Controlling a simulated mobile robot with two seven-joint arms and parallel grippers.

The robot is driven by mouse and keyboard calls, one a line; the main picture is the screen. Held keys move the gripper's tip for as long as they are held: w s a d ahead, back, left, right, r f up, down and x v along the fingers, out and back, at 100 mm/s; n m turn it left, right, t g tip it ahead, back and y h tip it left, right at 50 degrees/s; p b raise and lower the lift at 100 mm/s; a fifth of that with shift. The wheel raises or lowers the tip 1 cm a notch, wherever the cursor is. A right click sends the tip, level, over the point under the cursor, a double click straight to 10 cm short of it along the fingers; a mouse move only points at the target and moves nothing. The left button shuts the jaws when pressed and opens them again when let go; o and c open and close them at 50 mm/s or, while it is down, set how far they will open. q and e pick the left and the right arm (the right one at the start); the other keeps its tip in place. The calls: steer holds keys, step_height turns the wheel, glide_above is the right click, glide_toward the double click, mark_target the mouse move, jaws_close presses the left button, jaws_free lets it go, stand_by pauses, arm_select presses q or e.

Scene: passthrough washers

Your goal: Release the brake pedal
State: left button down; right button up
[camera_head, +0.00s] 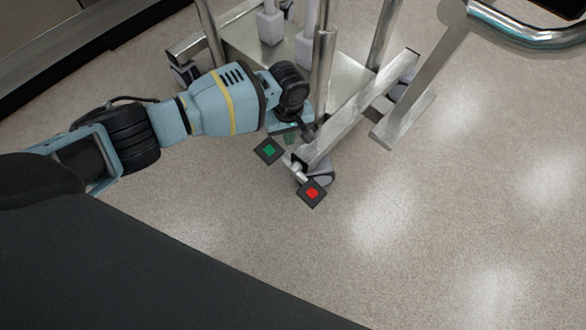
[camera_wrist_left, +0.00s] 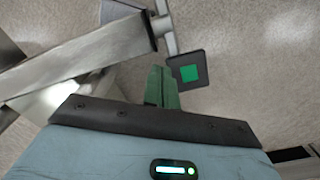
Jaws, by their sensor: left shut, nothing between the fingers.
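The brake pedal has a green-marked pad (camera_head: 268,151) and a red-marked pad (camera_head: 312,193) at the foot of a metal cart, by a caster (camera_head: 321,175). In the head view my left gripper (camera_head: 290,138) is low beside the cart's leg, just above and right of the green pad. In the left wrist view the green fingers of my left gripper (camera_wrist_left: 162,85) are shut and empty, and the green pad (camera_wrist_left: 186,71) lies just right of their tips. I cannot tell whether they touch it. The red pad is not in the wrist view. My right gripper is not in view.
The metal cart frame (camera_head: 360,112) with its posts and lower shelf stands right behind my left gripper. A curved metal handle (camera_head: 530,38) is at the upper right. The speckled floor (camera_head: 440,230) right of the pedals is clear.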

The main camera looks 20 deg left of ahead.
arm_select(q)
steer(key=shift+f, duration=0.3)
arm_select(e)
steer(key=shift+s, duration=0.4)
arm_select(q)
steer(key=shift+f+b, duration=0.3)
steer(key=shift+f, duration=0.15)
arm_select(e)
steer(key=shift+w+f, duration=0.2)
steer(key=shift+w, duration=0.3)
arm_select(q)
steer(key=shift+f, duration=0.15)
steer(key=shift+f, duration=0.3)
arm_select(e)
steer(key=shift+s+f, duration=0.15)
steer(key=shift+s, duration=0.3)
arm_select(q)
steer(key=shift+f+b, duration=0.5)
steer(key=shift+f, duration=0.1)
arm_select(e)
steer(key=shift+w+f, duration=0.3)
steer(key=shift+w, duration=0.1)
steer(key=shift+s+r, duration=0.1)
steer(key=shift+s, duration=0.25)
